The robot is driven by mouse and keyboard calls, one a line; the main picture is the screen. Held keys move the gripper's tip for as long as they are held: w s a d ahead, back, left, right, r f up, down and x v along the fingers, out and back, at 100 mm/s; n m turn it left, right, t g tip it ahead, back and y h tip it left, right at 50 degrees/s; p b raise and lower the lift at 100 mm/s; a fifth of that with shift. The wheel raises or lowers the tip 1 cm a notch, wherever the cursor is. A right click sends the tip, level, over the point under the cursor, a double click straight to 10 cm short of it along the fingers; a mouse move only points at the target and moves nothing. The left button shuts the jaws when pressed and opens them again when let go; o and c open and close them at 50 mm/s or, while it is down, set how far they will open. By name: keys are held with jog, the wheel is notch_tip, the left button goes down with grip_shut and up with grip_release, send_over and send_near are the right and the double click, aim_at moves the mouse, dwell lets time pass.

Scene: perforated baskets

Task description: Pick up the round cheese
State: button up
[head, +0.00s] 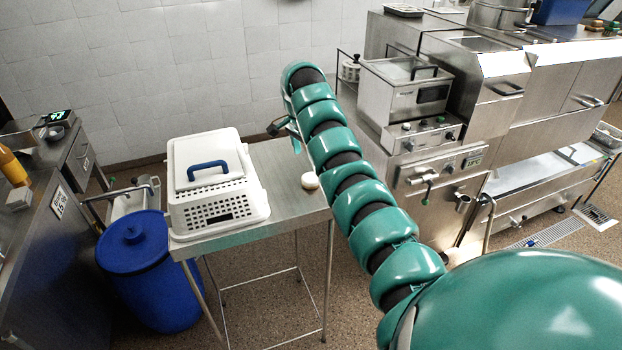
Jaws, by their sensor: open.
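A small, round, pale thing (310,181), which looks like the round cheese, lies on the steel table (265,207), right of the white basket and close beside my arm in the picture. My gripper (275,128) is small and dark at the far end of my green arm, above the far part of the table. It is open, and I see nothing held in it. It is apart from the cheese, which lies nearer to me. The arm partly hides the gripper and the table's right side.
A white perforated basket (222,207) with a lid and blue handle fills the table's left part. A blue lidded barrel (137,270) stands left of the table. A steel fryer (405,90) and cookers stand at the right. A strip of tabletop right of the basket is bare.

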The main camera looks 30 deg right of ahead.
aim_at(311, 176)
jog(key=f, duration=0.1)
jog(key=f+p, duration=0.1)
jog(key=f, duration=0.2)
jog(key=shift+d, duration=0.35)
jog(key=f+p, duration=0.3)
jog(key=shift+w+d+f, duration=0.15)
jog(key=shift+d+f, duration=0.05)
jog(key=shift+f, duration=0.05)
jog(key=shift+d+f+p, duration=0.1)
jog(key=shift+f+p, duration=0.35)
jog(key=shift+f, duration=0.6)
jog(key=c, duration=1.2)
jog(key=shift+r, duration=0.15)
